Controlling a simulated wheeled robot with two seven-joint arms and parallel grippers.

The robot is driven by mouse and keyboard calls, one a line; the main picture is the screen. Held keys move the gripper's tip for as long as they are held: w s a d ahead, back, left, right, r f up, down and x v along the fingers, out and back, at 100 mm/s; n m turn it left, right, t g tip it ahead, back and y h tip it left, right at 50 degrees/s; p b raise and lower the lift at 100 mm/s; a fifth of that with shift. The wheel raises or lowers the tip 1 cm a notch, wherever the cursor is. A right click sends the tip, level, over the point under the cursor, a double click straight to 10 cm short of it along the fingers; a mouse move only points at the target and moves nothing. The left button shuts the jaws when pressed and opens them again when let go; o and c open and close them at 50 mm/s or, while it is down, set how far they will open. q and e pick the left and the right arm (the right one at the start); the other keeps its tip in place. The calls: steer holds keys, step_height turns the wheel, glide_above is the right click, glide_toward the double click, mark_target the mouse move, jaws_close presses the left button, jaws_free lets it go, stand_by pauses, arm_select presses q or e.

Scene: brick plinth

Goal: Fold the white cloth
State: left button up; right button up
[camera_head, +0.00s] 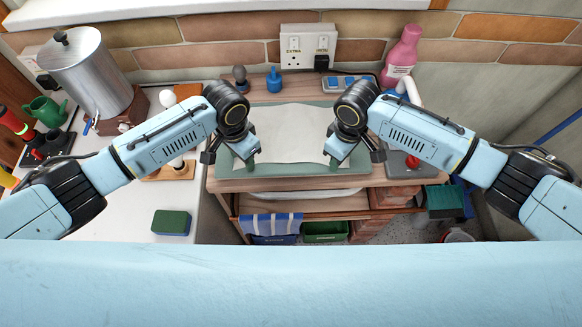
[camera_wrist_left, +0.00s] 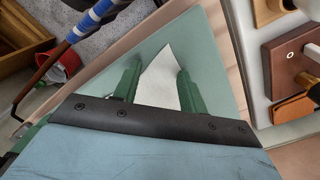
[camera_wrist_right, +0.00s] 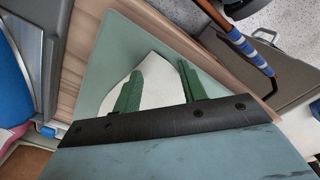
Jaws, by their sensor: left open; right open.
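The white cloth (camera_head: 290,132) lies spread on a grey-green mat (camera_head: 310,169) on the wooden bench. My left gripper (camera_head: 250,163) is at the cloth's near left corner. In the left wrist view the cloth's pointed corner (camera_wrist_left: 160,82) shows between its open green fingers (camera_wrist_left: 153,78). My right gripper (camera_head: 335,163) is at the near right corner. In the right wrist view the cloth's corner (camera_wrist_right: 123,92) shows around and beside one open green finger (camera_wrist_right: 160,80). I cannot tell whether the fingers touch the cloth.
A white counter at left holds a metal urn (camera_head: 88,70) and a green sponge (camera_head: 171,222). A blue bottle (camera_head: 274,80) and a pink bottle (camera_head: 401,56) stand behind the mat. A shelf below holds a green bin (camera_head: 325,231).

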arm_select(q)
jaws_close()
arm_select(e)
jaws_close()
stand_by(0.4)
